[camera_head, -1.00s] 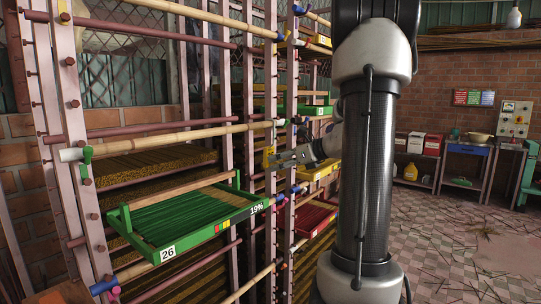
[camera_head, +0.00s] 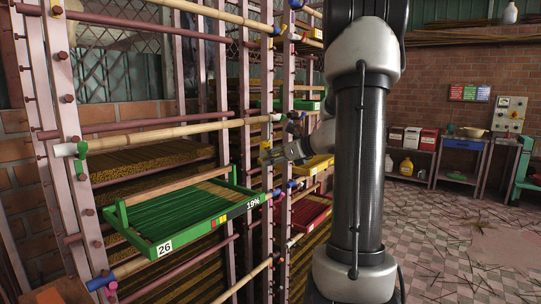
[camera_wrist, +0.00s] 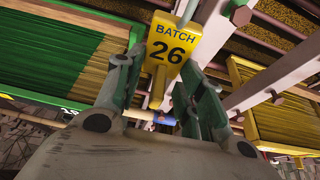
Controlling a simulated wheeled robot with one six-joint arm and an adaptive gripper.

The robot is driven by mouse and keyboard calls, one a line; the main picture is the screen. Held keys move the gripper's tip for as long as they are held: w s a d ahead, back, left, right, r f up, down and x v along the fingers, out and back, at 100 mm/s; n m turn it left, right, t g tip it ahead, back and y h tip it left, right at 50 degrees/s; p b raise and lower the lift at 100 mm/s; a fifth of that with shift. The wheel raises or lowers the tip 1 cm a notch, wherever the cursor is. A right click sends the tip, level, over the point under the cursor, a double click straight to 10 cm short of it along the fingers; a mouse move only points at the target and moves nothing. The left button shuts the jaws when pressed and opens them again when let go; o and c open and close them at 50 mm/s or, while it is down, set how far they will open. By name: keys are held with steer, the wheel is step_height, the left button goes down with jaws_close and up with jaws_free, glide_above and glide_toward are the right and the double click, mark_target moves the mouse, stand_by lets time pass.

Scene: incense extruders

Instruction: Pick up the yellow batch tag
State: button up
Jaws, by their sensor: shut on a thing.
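The yellow batch tag (camera_wrist: 173,42), marked "BATCH 26", is upright in the wrist view, just beyond and between my fingertips. My gripper (camera_wrist: 156,80) is shut on its narrow lower part, with one grey-green finger on each side. In the head view my gripper (camera_head: 268,157) is at the pink rack post, and the tag (camera_head: 265,145) shows there as a small yellow patch, partly hidden by the gripper. I cannot tell whether the tag still touches the post.
A green tray (camera_head: 185,223) marked 26 and 19%, with green sticks, rests on the rack at left. Yellow (camera_head: 318,165) and red (camera_head: 310,213) trays lie beyond the post. Bamboo rails (camera_head: 165,134) cross the rack.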

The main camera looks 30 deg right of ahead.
mark_target(267, 148)
steer(key=shift+r, duration=0.7)
step_height(267, 148, up, 2)
steer(key=shift+r, duration=0.2)
steer(key=s+d+r, duration=0.1)
steer(key=s+d, duration=0.3)
steer(key=s, duration=0.8)
steer(key=s+d+r, duration=0.1)
steer(key=s+d, duration=0.3)
steer(key=s, duration=0.9)
steer(key=shift+s+d, duration=0.3)
steer(key=shift+r, duration=0.1)
